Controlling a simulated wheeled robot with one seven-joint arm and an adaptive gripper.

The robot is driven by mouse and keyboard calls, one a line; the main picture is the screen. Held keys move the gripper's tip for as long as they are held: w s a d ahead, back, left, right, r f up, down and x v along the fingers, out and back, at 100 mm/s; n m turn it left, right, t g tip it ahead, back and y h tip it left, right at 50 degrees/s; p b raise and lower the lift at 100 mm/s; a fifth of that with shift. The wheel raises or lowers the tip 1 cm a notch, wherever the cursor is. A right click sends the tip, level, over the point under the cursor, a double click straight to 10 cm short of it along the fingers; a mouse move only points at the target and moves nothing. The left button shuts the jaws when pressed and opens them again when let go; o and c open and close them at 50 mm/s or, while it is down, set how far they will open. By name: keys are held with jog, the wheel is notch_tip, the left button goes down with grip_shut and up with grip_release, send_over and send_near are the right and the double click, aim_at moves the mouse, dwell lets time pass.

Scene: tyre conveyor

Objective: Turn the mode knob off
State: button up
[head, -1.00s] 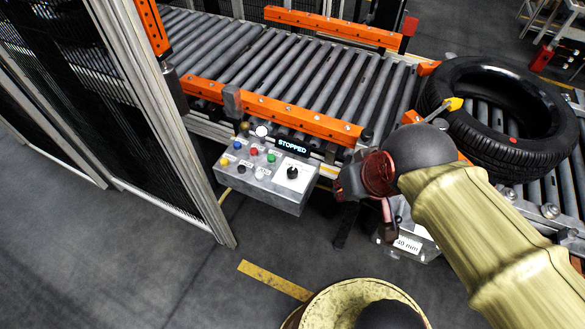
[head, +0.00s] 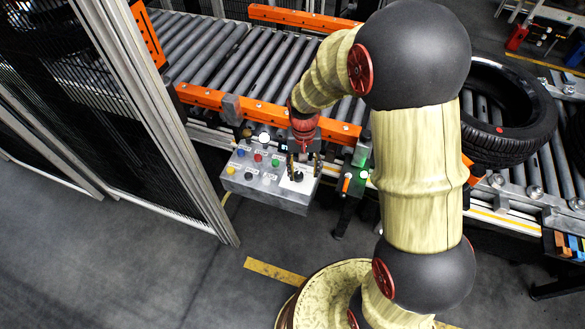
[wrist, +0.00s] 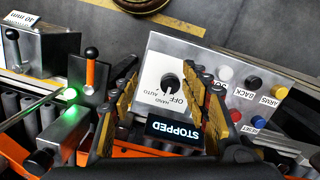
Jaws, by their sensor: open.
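The mode knob (wrist: 170,82) is black and round, on a white plate (wrist: 151,74) lettered OFF, HAND and AUTO. I cannot tell surely which word its mark points at. My gripper (head: 304,168) is open above the right end of the grey control box (head: 250,189). In the wrist view its fingers (wrist: 164,84) stand either side of the knob with gaps, not visibly touching it. The knob also shows below the fingers in the head view (head: 298,176). The display (wrist: 172,131) beside the plate reads STOPPED; my gripper partly hides it in the head view.
Several coloured push buttons (head: 258,157) sit left of the knob on the box. An orange rail (head: 255,111) and conveyor rollers (head: 240,55) lie behind. A lever (wrist: 91,72) and a green lamp (wrist: 70,94) stand nearby. A tyre (head: 515,112) lies on the right. A mesh fence (head: 150,125) is at left.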

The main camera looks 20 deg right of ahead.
aim_at(298, 175)
jog(key=w, duration=0.2)
jog(key=w+m, duration=0.1)
jog(key=shift+w+a+r+t, duration=0.25)
jog(key=shift+w+r+t, duration=0.05)
jog(key=shift+w+t, duration=0.1)
jog(key=shift+w+a, duration=0.1)
jog(key=shift+a, duration=0.05)
jog(key=shift+s+d+f+m, duration=0.1)
jog(key=shift+s+d+m, duration=0.1)
jog(key=shift+m, duration=0.1)
jog(key=shift+d+f, duration=0.1)
jog(key=shift+f, duration=0.3)
notch_tip(298, 175, down, 7)
jog(key=shift+r+b, duration=0.15)
jog(key=shift+b, duration=0.3)
jog(key=c, duration=1.1)
jog(key=shift+c, duration=0.2)
